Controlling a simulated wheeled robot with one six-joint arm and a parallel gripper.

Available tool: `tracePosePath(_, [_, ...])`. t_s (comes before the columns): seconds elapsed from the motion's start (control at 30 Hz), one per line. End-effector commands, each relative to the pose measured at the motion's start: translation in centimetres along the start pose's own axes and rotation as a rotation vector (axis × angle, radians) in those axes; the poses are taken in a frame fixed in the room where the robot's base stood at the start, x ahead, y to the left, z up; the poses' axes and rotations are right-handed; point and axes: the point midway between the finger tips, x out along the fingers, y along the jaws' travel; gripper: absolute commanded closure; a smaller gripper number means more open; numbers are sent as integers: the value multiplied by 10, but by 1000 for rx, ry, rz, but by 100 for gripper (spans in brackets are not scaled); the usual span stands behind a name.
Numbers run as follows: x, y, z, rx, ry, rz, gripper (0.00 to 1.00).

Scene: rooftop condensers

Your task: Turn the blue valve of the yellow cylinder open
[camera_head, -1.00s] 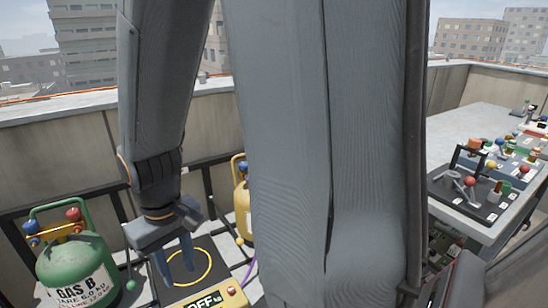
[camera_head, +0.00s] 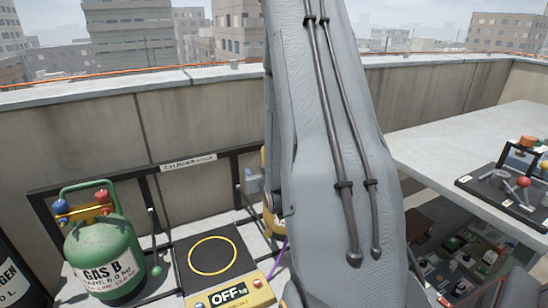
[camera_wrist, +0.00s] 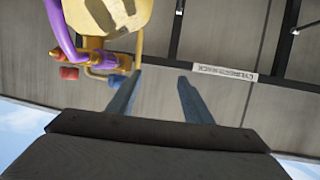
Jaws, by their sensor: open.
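The yellow cylinder (camera_head: 268,222) is mostly hidden behind my arm in the head view; only its left edge shows. In the wrist view its rounded yellow body (camera_wrist: 112,14) is at the top left, with a purple hose and brass fittings. A small blue part (camera_wrist: 83,57), seemingly the blue valve, sits by the fittings near a red knob (camera_wrist: 68,73). My gripper (camera_wrist: 159,77) is open and empty. Its left fingertip appears close to the cylinder's yellow handle bar; I cannot tell whether they touch. The blue part lies left of both fingers.
A green GAS B cylinder (camera_head: 104,258) with red and blue valves stands at the left. A black scale (camera_head: 183,262) with a yellow ring and an OFF display is beside it. A black rail runs along the parapet wall (camera_head: 180,125). A grey table (camera_head: 470,150) is at the right.

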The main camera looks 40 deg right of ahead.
Motion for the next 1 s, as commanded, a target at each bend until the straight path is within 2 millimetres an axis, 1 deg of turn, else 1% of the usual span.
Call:
tracePosePath(0.03, [2, 17, 2, 10, 56, 24, 54])
tracePosePath(0.1, [1, 33, -3, 19, 133, 46, 54])
tracePosePath(0.2, [-3, 51, -8, 27, 216, 72, 54])
tracePosePath(0.3, [-7, 63, -11, 32, 271, 91, 54])
tracePosePath(0.43, [-9, 71, -13, 34, 307, 101, 54])
tracePosePath(0.53, [-3, 72, -17, 34, 316, 102, 54])
tracePosePath(0.67, [14, 73, -23, 34, 315, 101, 54])
tracePosePath(0.8, [35, 76, -30, 34, 316, 100, 54])
tracePosePath(1.0, [56, 78, -36, 34, 313, 102, 54])
